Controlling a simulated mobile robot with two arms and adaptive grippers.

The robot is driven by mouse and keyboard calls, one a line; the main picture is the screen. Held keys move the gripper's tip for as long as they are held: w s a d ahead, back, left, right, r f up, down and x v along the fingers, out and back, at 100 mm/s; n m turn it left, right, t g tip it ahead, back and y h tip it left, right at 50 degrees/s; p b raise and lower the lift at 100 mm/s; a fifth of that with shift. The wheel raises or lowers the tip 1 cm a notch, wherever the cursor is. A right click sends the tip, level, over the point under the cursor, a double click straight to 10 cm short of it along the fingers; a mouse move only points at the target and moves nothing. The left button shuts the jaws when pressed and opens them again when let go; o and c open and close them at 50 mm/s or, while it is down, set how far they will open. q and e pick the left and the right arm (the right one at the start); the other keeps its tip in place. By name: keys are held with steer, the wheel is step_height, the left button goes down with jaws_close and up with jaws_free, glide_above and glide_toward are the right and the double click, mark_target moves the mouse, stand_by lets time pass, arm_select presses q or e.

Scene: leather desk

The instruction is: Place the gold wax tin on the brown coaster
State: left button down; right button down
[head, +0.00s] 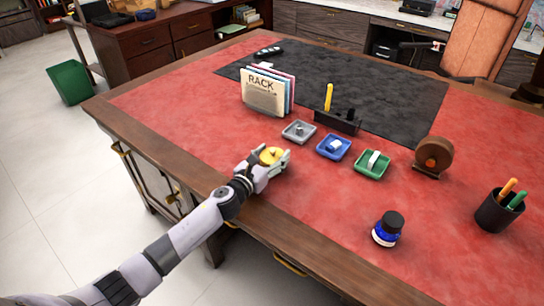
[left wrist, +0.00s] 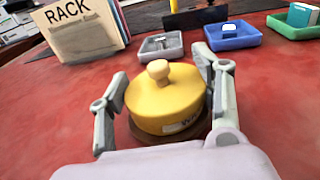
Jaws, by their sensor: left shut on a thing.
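The gold wax tin (head: 270,155) is a squat yellow round tin with a knob on its lid. It shows large in the left wrist view (left wrist: 165,103), upright between the fingers. My left gripper (head: 272,163) is shut on the tin from both sides, near the desk's front edge. The brown coaster (left wrist: 207,129) shows as a dark round rim directly under the tin, mostly hidden by it. I cannot tell whether the tin's base touches the coaster. In the head view the coaster is hidden. My right gripper is not in view.
Behind the tin stand a grey tray (head: 299,131), a blue tray (head: 346,147) and a green tray (head: 386,165). A rack of papers (head: 263,94) stands at back left. An ink bottle (head: 387,229) and a pen cup (head: 498,213) are to the right. Red leather between is clear.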

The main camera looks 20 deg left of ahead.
arm_select(q)
steer(key=shift+c, duration=2.4)
jaws_free()
steer(key=v, duration=1.2)
